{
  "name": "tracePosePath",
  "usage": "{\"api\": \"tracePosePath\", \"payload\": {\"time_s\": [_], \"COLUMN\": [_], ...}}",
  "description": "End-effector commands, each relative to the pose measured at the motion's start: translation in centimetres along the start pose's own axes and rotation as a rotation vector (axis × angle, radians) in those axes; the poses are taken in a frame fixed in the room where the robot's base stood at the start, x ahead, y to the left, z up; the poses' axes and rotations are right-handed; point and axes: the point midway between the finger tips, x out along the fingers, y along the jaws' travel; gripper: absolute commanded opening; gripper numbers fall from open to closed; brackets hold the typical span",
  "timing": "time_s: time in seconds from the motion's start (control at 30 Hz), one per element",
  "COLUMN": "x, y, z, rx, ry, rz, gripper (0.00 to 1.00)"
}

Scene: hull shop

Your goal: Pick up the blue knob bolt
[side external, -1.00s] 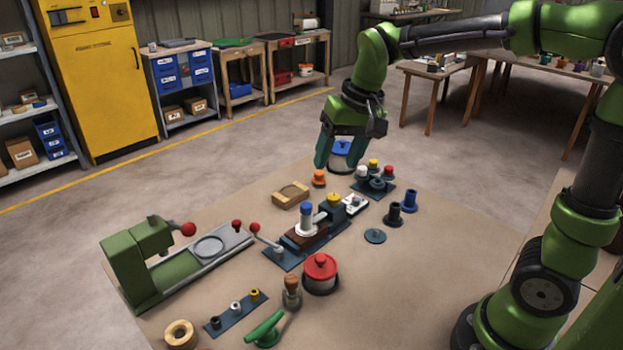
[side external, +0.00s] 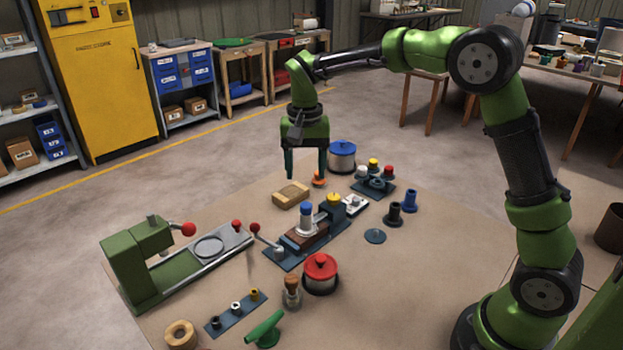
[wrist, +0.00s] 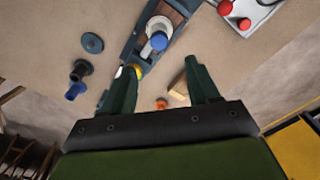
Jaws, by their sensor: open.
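A blue-capped knob bolt (side external: 306,209) with a pale shank stands upright in the dark clamp fixture (side external: 283,256) at the table's middle. In the wrist view its blue cap (wrist: 159,42) shows ahead of the fingertips. My gripper (side external: 305,172) is open and empty. It points down, above and behind the fixture in the side view, apart from the bolt. In the wrist view my gripper's fingers (wrist: 163,70) are spread wide, with nothing between them.
The fixture has a yellow knob (side external: 334,199) close to the bolt and a red-ball lever (side external: 255,228). A wooden block (side external: 291,194), orange piece (side external: 318,180) and blue-lidded pot (side external: 342,157) stand nearby. A red-lidded pot (side external: 320,273) is in front. The table's right side is mostly clear.

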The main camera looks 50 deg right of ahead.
Motion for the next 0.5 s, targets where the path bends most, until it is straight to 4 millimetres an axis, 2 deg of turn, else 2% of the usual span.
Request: {"api": "tracePosePath", "payload": {"time_s": [0.1, 0.37, 0.5], "x": [2.1, 4.0, 6.1], "y": [0.0, 0.0, 0.1], "z": [0.0, 0.1, 0.6], "rx": [0.000, 0.000, -0.001], "ry": [-0.002, -0.002, -0.003], "rz": [0.002, 0.000, 0.003], "gripper": [0.60, 0.60, 0.60]}}
